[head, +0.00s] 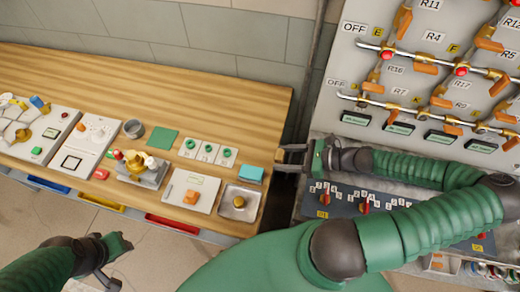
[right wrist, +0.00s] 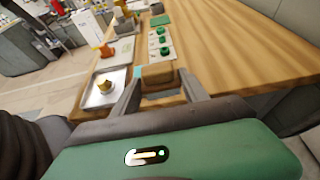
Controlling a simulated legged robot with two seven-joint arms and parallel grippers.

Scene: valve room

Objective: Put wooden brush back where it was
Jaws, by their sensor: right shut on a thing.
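My right gripper (head: 288,158) is at the right end of the wooden workbench, its fingers reaching left toward the bench edge. In the right wrist view its fingers (right wrist: 160,92) are shut on a brown block-like thing, which looks like the wooden brush (right wrist: 158,76). The brush's underside and any bristles are hidden. It appears by the bench's end; I cannot tell whether it touches the top. My left gripper (head: 112,264) is low at the left, in front of the bench and away from the brush; its jaws are not clear.
The workbench (head: 200,85) has free wood along its back. A cyan block (head: 251,174), a metal tray (head: 238,212) with a yellow piece and a white board (head: 190,180) with an orange piece lie near its right end. A valve panel (head: 400,62) stands at right.

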